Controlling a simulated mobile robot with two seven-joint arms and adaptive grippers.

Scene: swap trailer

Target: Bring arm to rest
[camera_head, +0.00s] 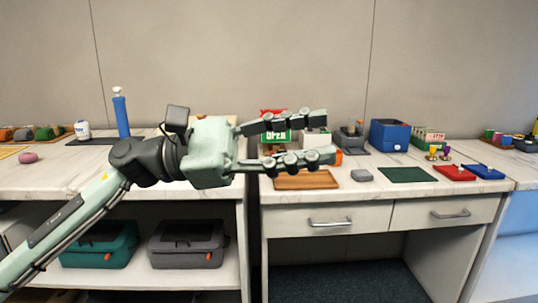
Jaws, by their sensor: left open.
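My left gripper (330,137) reaches in from the left on a pale green and black arm. Its two fingers point right and are spread apart, with nothing held between them. It hangs in front of the counters, around the gap between the left and right counter. The fingers hide part of a green OPEN sign (277,136) and a white box (316,138) behind them. My right gripper does not show.
A wooden board (306,180), grey block (362,175), green mat (407,175), red tray (454,173) and blue tray (483,171) lie on the right counter. A blue bin (390,135) stands behind. A blue bottle (121,115) stands left. Cases (188,246) sit below.

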